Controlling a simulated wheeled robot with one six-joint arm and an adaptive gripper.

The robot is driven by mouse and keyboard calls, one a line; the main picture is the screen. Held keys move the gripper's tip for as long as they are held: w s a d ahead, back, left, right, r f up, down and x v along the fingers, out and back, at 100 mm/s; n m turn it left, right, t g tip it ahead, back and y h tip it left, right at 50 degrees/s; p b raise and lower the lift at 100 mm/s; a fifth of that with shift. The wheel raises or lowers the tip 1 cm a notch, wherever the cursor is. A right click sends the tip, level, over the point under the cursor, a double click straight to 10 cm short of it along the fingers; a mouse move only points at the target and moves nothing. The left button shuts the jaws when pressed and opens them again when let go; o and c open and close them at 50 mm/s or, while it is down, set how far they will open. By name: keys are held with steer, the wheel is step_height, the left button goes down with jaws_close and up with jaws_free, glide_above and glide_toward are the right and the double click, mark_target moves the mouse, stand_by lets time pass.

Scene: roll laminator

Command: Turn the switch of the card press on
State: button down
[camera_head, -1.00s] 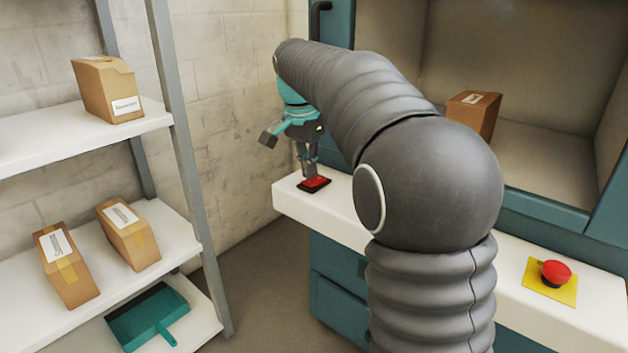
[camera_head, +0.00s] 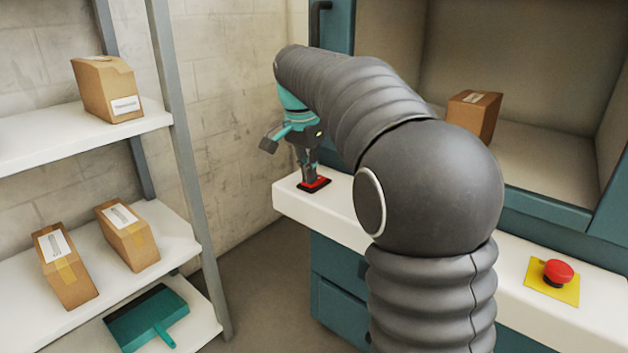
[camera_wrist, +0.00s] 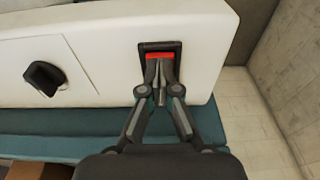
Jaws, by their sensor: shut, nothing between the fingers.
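The switch is a red rocker in a black frame (camera_head: 316,186) on the white ledge of the teal machine, left of my arm in the head view. In the wrist view, the red part (camera_wrist: 160,56) shows at the far side of the black frame. My gripper (camera_head: 310,181) is shut and empty, pointing down with its fingertips at the switch. In the wrist view, the fingertips (camera_wrist: 160,72) lie over the near part of the rocker and hide it. I cannot tell whether they touch or press it.
A black knob (camera_wrist: 44,77) sits on the same ledge in the wrist view. A red button (camera_head: 557,272) on a yellow plate is at the right. A box (camera_head: 473,115) stands in the machine's opening. A shelf (camera_head: 90,135) with boxes stands left.

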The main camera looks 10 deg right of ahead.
step_height(320, 180, up, 7)
steer(key=p, duration=0.7)
stand_by(0.5)
steer(key=shift+s, duration=0.3)
steer(key=s+n+t, duration=0.2)
steer(key=s+n, duration=0.3)
steer(key=s, duration=1.1)
steer(key=s+f+n+t+y, duration=0.1)
steer(key=s+f+n, duration=0.4)
steer(key=s+f, duration=0.5)
steer(key=s+t, duration=0.1)
steer(key=s, duration=0.2)
steer(key=shift+s+n+t, duration=0.3)
steer(key=shift+s+n, duration=0.1)
